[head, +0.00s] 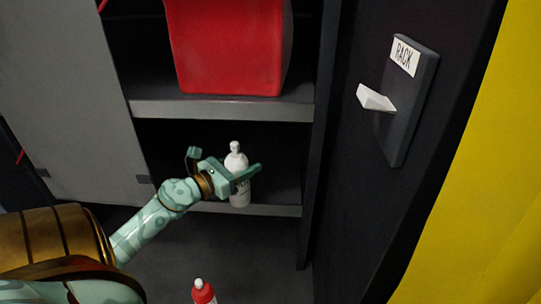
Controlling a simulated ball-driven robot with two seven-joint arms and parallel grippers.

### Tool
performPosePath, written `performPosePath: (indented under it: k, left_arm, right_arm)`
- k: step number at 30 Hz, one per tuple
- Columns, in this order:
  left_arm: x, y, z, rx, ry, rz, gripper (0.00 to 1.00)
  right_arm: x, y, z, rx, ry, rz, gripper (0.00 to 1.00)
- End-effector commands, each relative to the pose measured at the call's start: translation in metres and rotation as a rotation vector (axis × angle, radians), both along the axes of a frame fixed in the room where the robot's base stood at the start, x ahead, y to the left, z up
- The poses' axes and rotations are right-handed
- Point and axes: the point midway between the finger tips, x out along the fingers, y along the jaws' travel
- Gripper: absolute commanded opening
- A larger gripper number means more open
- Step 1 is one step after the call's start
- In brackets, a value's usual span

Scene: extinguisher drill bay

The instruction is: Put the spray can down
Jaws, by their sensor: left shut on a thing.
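A white spray can (238,164) with a white nozzle stands upright at the lower shelf of the rack, near its front edge. My left gripper (245,176) is shut on the can, around its middle. The fingers hide part of the can's body. Its base appears at the shelf's front edge, but I cannot tell whether it touches the shelf. My right gripper is not in view.
A red box (228,45) sits on the upper shelf (220,108). The lower shelf (275,210) looks clear beside the can. A red bottle with a white cap (203,292) is below. A switch plate labelled RACK (405,100) is at right, beside a yellow surface (480,170).

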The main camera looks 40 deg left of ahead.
Motion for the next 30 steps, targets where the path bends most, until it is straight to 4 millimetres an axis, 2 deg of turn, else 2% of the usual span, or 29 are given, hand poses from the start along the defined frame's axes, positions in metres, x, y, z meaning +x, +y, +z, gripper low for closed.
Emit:
performPosePath:
  k: [1, 6, 9, 12, 16, 22, 30]
  left_arm:
    - [0.018, -0.001, 0.006, 0.002, -0.008, -0.002, 0.21]
    - [0.069, -0.005, 0.004, -0.001, -0.007, 0.002, 0.21]
    - [0.090, -0.007, 0.002, 0.000, -0.005, 0.002, 0.21]
    - [0.102, -0.008, 0.001, 0.000, -0.003, 0.001, 0.21]
    - [0.106, -0.009, -0.007, -0.002, 0.001, 0.001, 0.21]
    - [0.106, -0.009, -0.040, -0.003, 0.003, 0.001, 0.21]
    - [0.105, -0.009, -0.036, -0.001, 0.000, 0.001, 0.20]
  right_arm:
    - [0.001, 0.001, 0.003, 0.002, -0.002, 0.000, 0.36]
    - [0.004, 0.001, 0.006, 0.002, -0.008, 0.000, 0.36]
    - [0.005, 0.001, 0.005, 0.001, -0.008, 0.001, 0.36]
    - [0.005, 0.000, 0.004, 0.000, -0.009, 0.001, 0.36]
    - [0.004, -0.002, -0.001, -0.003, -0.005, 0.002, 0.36]
    - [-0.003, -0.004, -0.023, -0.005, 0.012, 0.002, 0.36]
    - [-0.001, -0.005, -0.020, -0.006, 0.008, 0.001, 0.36]
